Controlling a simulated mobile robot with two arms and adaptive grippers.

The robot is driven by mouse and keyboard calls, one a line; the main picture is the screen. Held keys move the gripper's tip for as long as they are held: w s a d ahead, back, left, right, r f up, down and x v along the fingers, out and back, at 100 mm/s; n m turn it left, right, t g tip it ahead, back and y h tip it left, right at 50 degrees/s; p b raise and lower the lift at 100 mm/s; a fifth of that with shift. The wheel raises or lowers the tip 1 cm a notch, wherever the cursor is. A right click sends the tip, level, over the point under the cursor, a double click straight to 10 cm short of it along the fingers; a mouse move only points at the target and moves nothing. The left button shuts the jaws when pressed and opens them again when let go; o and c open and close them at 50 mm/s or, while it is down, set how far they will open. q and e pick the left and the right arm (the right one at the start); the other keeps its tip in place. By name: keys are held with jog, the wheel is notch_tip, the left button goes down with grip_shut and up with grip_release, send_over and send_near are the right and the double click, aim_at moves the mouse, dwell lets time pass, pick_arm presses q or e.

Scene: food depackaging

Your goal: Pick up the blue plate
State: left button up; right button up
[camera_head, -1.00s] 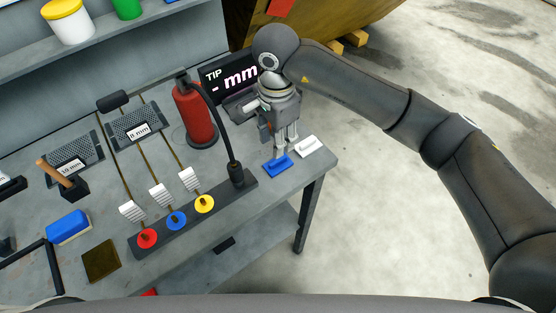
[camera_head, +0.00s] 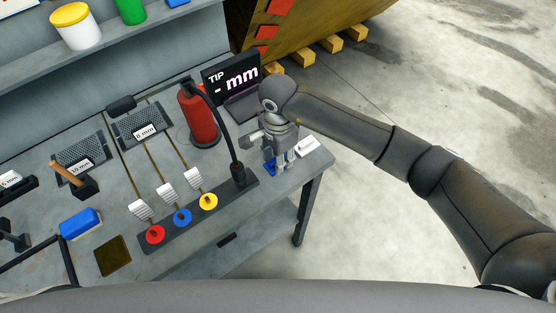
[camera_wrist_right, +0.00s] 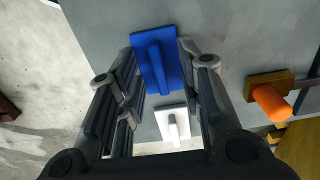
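The blue plate (camera_head: 269,169) lies at the right end of the grey workbench, partly hidden by my right gripper in the head view. In the right wrist view the blue plate (camera_wrist_right: 172,44) is rectangular with a raised bar-shaped handle. My right gripper (camera_head: 277,164) points down over it. In the wrist view the right gripper (camera_wrist_right: 165,68) is open, with one finger on each side of the plate's handle. I cannot tell whether the fingers touch the plate. My left gripper is not in view.
A white plate (camera_head: 308,145) with a handle lies close beside the blue one, near the bench edge. A red cylinder (camera_head: 200,117) with a black hose and a strip with red, blue and yellow discs (camera_head: 209,202) stand to the left. A "mm" display (camera_head: 236,78) stands behind.

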grip_shut()
jog(key=shift+r, duration=0.2)
